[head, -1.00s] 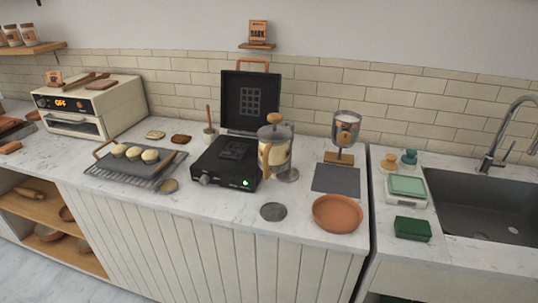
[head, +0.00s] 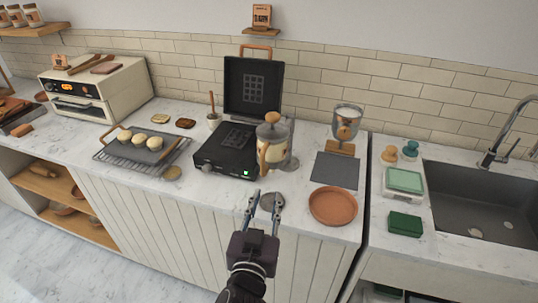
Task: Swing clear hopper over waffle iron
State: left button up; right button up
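The waffle iron (head: 226,150) is black and stands open on the counter, lid upright, with a green light on its front. A clear-walled container (head: 272,145) with a wooden knob and side handle stands at its right front corner, by a round grey base. It looks like the hopper. Another clear-topped vessel (head: 346,124) stands on a wooden base further right. My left gripper (head: 266,196) is open and empty, fingers pointing up the picture, below the container and apart from it. My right gripper is not in view.
A terracotta dish (head: 333,206) and a dark mat (head: 335,170) lie to the right. A rack with a tray of buns (head: 143,153) is left of the iron. The sink (head: 478,205) is far right.

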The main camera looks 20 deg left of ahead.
aim_at(262, 165)
pick_arm(q)
notch_tip(262, 165, up, 6)
jog(key=a+t, duration=0.1)
jog(key=a, duration=0.1)
jog(key=shift+n+y, duration=0.4)
jog(key=w+p, duration=0.1)
jog(key=w, duration=0.1)
jog(key=w+p, duration=0.1)
jog(key=w, duration=0.1)
jog(key=w+p, duration=0.1)
jog(key=w, duration=0.1)
jog(key=shift+a+f, duration=0.25)
jog(key=shift+a, duration=0.05)
jog(key=shift+w+a+f, duration=0.1)
jog(key=shift+w, duration=0.45)
grip_shut()
